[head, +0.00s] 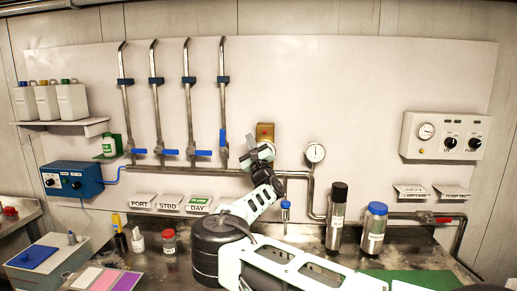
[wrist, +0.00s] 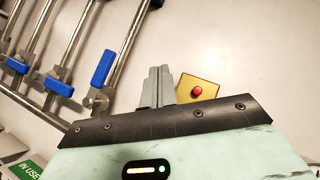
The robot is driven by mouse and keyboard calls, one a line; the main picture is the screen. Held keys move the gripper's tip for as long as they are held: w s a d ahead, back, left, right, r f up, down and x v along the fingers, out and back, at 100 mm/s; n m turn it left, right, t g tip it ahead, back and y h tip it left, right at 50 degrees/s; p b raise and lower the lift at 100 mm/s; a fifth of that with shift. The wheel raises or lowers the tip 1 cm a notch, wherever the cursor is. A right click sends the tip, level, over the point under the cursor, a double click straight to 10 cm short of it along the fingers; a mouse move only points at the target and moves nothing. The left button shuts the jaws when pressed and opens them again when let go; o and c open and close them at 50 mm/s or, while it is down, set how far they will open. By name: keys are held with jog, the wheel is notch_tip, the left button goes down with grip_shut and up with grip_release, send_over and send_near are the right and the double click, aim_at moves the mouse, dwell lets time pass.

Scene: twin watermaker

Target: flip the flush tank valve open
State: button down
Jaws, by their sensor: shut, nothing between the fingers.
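Several steel pipes stand on the wall panel, each with a blue-handled valve at its foot. The handle of the rightmost valve (head: 222,140) lies along its pipe; it also shows in the wrist view (wrist: 103,69). The other handles, such as the one beside it (head: 203,153), lie crosswise. Cards below read PORT, STBD and DAY; I see no readable flush label, so the valve's name cannot be confirmed. My gripper (head: 249,143) is just right of the rightmost valve, apart from its handle. Its fingers (wrist: 160,72) are together and empty.
A yellow plate with a red button (wrist: 197,91) is close right of my fingers. A gauge (head: 315,153) and a horizontal pipe lie further right. Bottles (head: 374,228) and jars stand on the bench below. A control box (head: 440,136) is on the right wall.

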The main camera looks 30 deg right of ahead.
jog(key=shift+s+d+f+b, duration=0.1)
jog(key=shift+s+d+b, duration=0.15)
jog(key=shift+s, duration=0.8)
jog(key=shift+s+d+b, duration=0.1)
jog(key=shift+s+b, duration=0.2)
jog(key=shift+s, duration=0.75)
jog(key=s+d+f+m+g+h+b, duration=0.1)
jog(key=s+d+m+g+h, duration=0.55)
jog(key=d+m+h, duration=0.55)
jog(key=s+d+f+m+g+h+b, duration=0.1)
jog(key=s+f+m+g+h+b, duration=0.15)
jog(key=s+f+m+g, duration=1.5)
jog(key=s+a+f+m+g+y+b, duration=0.1)
jog(key=s+a+f+m+y, duration=0.25)
jog(key=a, duration=0.55)
jog(key=s+a+f+m+g+y+b, duration=0.1)
jog(key=s+a+f+y, duration=0.2)
jog(key=s+a+y, duration=0.4)
jog(key=s+a+r+y+b, duration=0.1)
jog(key=s+a+y, duration=0.2)
jog(key=s+a, duration=0.6)
jog(key=s+a+r+m+y+b, duration=0.1)
jog(key=s+a+y, duration=0.3)
jog(key=s+a, duration=0.5)
jog(key=a+r, duration=0.1)
jog(key=a, duration=0.6)
jog(key=shift+r+t+y, duration=0.25)
jog(key=shift+t+y, duration=0.05)
jog(key=shift+t, duration=0.1)
